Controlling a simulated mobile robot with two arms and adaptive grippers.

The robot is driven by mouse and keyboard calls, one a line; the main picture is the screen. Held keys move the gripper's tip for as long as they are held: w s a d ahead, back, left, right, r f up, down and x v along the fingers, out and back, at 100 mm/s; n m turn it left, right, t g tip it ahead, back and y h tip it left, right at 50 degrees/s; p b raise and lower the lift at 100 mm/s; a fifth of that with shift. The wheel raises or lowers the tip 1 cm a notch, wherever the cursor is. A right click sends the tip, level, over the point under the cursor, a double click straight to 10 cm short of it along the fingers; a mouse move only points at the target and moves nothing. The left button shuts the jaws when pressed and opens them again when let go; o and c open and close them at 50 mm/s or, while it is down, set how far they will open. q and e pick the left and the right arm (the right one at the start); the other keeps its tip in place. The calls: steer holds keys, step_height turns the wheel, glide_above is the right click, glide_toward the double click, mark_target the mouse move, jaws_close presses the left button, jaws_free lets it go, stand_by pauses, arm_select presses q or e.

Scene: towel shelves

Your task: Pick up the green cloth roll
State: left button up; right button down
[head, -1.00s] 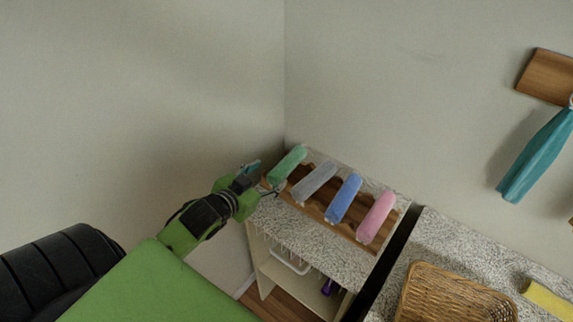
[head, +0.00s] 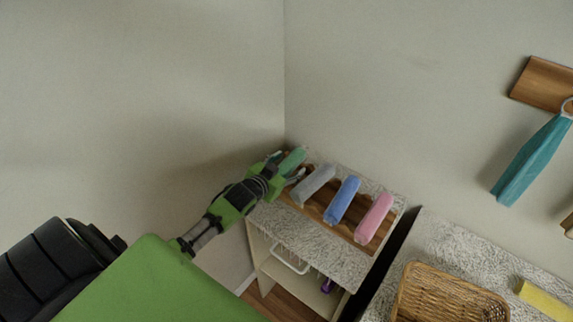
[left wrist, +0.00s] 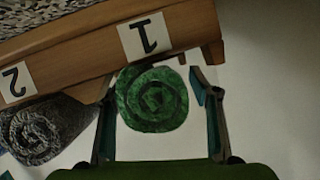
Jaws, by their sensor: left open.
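The green cloth roll (head: 291,160) lies at the left end of a wooden rack (head: 311,208) on a speckled shelf top. In the left wrist view its spiral end (left wrist: 152,99) faces the camera, below the label "1". My left gripper (head: 284,168) is at the near end of the roll and hides part of it. In the left wrist view the open fingers (left wrist: 158,110) stand on either side of the roll, with gaps visible. My right gripper is not in view.
Grey (head: 314,185), blue (head: 342,200) and pink (head: 374,218) rolls lie along the rack to the right. The grey one also shows in the left wrist view (left wrist: 42,130). A wicker basket (head: 450,296) and yellow cloth (head: 543,301) are at lower right. A wall stands close left.

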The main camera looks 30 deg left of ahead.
arm_select(q)
steer(key=shift+w+f, duration=0.25)
steer(key=shift+w, duration=0.3)
steer(key=c, duration=1.2)
steer(key=shift+r, duration=0.1)
